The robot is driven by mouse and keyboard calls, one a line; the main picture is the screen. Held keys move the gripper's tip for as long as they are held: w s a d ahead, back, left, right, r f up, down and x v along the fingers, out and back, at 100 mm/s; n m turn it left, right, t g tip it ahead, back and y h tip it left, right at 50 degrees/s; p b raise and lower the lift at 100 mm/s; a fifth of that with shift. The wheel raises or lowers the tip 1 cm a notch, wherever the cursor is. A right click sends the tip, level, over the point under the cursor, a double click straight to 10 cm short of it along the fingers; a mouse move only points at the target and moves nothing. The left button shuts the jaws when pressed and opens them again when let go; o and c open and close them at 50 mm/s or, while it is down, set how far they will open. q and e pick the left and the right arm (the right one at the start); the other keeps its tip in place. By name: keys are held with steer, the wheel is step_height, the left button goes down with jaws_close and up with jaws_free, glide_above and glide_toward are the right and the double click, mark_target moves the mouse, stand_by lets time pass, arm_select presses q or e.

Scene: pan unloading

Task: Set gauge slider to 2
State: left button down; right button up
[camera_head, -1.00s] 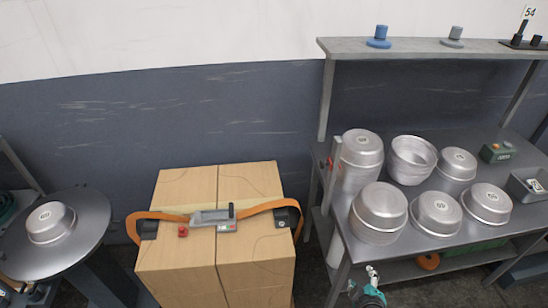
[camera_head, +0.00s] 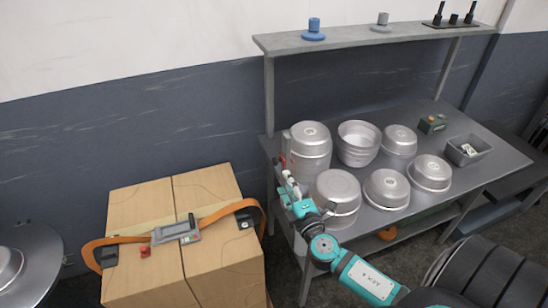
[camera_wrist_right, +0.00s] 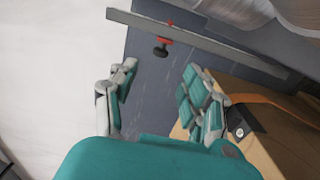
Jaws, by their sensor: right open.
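A grey bar (camera_wrist_right: 205,42) with a red slider and black knob (camera_wrist_right: 162,44) crosses the top of the right wrist view; it looks like the gauge. In the head view a small red part (camera_head: 284,163) shows at the left front corner of the pan table, partly hidden behind my gripper. No scale marks or numbers are readable. My right gripper (camera_head: 287,186) is open and empty beside that corner. In the wrist view its fingers (camera_wrist_right: 158,78) are spread apart, with the knob beyond their tips and apart from them. My left gripper is not in view.
Several metal pans (camera_head: 387,188) stand on the table close to my right arm. Cardboard boxes (camera_head: 205,265) bound by an orange strap (camera_head: 222,211) stand to the left. A shelf (camera_head: 350,37) with blue and grey pieces rises above the table. A grey bin (camera_head: 469,150) stands at the right.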

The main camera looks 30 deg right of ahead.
mark_target(275, 162)
steer(key=p+x, duration=0.1)
steer(key=x, duration=0.9)
steer(key=shift+w+d+p, duration=0.1)
steer(key=shift+w+p, duration=0.15)
steer(key=shift+p, duration=0.05)
jaws_close()
steer(key=shift+f, duration=0.15)
